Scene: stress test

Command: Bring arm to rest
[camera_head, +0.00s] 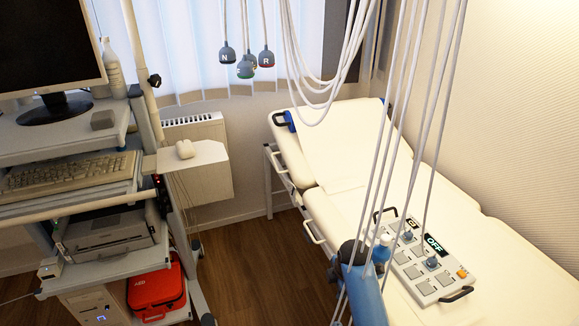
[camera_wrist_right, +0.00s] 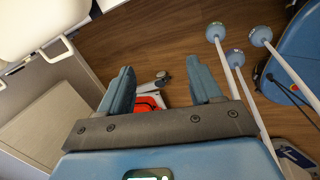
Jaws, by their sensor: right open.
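My right gripper (camera_wrist_right: 160,76) is open in the right wrist view, its two blue fingers wide apart with nothing between them. It points down over the wooden floor, with a red bag partly showing beyond the fingers. In the head view, a blue and dark arm part, seemingly of my right arm, stands at the lower middle in front of the bed (camera_head: 470,225). Its gripper cannot be made out there. My left gripper is in neither view.
White cables (camera_head: 395,120) hang across the head view near my arm. Electrode clips (camera_head: 227,54) hang by the window. A control box (camera_head: 425,265) reading OFF lies on the bed. A cart (camera_head: 100,265) with a red AED bag (camera_head: 157,290) stands left. Floor (camera_head: 250,265) between is clear.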

